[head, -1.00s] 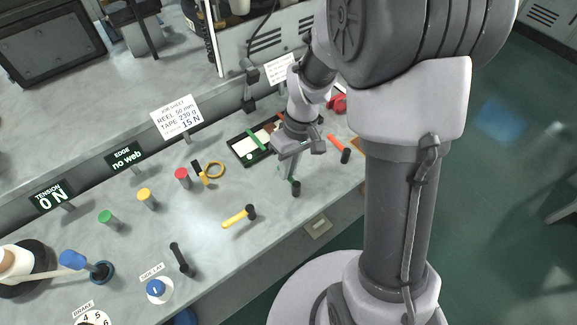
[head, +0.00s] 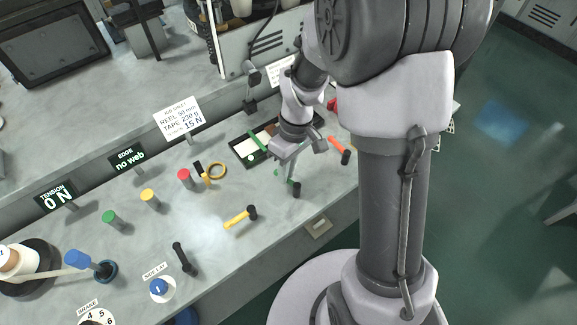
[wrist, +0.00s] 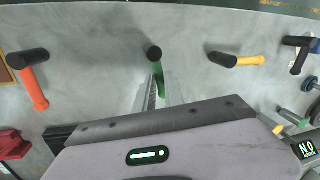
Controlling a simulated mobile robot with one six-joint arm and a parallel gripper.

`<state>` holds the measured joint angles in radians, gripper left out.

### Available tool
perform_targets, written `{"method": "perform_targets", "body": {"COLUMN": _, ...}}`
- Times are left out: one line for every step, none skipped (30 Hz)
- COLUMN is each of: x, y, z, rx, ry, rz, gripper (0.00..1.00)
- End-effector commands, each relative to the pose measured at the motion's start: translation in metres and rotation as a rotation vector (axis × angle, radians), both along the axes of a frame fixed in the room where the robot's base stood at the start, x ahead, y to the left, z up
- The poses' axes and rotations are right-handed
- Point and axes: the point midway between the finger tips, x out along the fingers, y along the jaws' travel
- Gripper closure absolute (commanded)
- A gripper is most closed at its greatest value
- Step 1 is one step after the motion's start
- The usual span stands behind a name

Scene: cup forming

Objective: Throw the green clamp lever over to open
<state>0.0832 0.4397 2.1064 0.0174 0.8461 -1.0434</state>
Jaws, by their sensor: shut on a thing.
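The green clamp lever (wrist: 160,80) shows in the wrist view as a green bar with a black round end (wrist: 154,53) pointing to the top of the picture. In the head view its black end (head: 297,190) stands near the bench's front edge, with a bit of green beside it. My gripper (wrist: 158,97) is shut on the green lever, its fingers on both sides of the bar. In the head view my gripper (head: 284,172) points down at the lever. The lever's pivot end is hidden behind my gripper.
An orange lever (head: 336,143) lies to the right and a yellow lever (head: 238,217) to the left, each with a black end. A black tray (head: 243,153) sits behind my gripper.

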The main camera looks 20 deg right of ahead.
Motion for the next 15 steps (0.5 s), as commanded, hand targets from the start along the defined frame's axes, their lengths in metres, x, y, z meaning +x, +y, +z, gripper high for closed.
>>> {"method": "perform_targets", "body": {"x": -0.001, "y": 0.002, "z": 0.003, "rx": 0.0, "ry": 0.0, "rz": 0.042, "gripper": 1.0}}
{"method": "perform_targets", "body": {"x": -0.001, "y": 0.003, "z": 0.003, "rx": 0.0, "ry": 0.0, "rz": 0.07, "gripper": 1.0}}
{"method": "perform_targets", "body": {"x": -0.002, "y": 0.004, "z": 0.003, "rx": 0.0, "ry": 0.0, "rz": 0.109, "gripper": 1.0}}
{"method": "perform_targets", "body": {"x": -0.002, "y": 0.005, "z": 0.003, "rx": 0.0, "ry": 0.0, "rz": 0.138, "gripper": 1.0}}
{"method": "perform_targets", "body": {"x": -0.003, "y": 0.006, "z": 0.003, "rx": 0.0, "ry": 0.0, "rz": 0.166, "gripper": 1.0}}
{"method": "perform_targets", "body": {"x": -0.004, "y": 0.008, "z": 0.003, "rx": 0.001, "ry": 0.001, "rz": 0.205, "gripper": 1.0}}
{"method": "perform_targets", "body": {"x": -0.005, "y": 0.009, "z": 0.003, "rx": 0.001, "ry": 0.001, "rz": 0.233, "gripper": 1.0}}
{"method": "perform_targets", "body": {"x": -0.005, "y": 0.009, "z": 0.003, "rx": 0.001, "ry": 0.001, "rz": 0.261, "gripper": 1.0}}
{"method": "perform_targets", "body": {"x": -0.006, "y": 0.01, "z": 0.003, "rx": 0.0, "ry": 0.0, "rz": 0.3, "gripper": 1.0}}
{"method": "perform_targets", "body": {"x": -0.007, "y": 0.011, "z": 0.003, "rx": 0.0, "ry": 0.001, "rz": 0.328, "gripper": 1.0}}
{"method": "perform_targets", "body": {"x": -0.008, "y": 0.012, "z": 0.003, "rx": 0.001, "ry": 0.001, "rz": 0.357, "gripper": 1.0}}
{"method": "perform_targets", "body": {"x": -0.009, "y": 0.013, "z": 0.003, "rx": 0.0, "ry": 0.001, "rz": 0.395, "gripper": 1.0}}
{"method": "perform_targets", "body": {"x": -0.01, "y": 0.014, "z": 0.003, "rx": 0.001, "ry": 0.001, "rz": 0.423, "gripper": 1.0}}
{"method": "perform_targets", "body": {"x": -0.011, "y": 0.015, "z": 0.003, "rx": 0.0, "ry": 0.001, "rz": 0.451, "gripper": 1.0}}
{"method": "perform_targets", "body": {"x": -0.012, "y": 0.015, "z": 0.003, "rx": 0.0, "ry": 0.0, "rz": 0.49, "gripper": 1.0}}
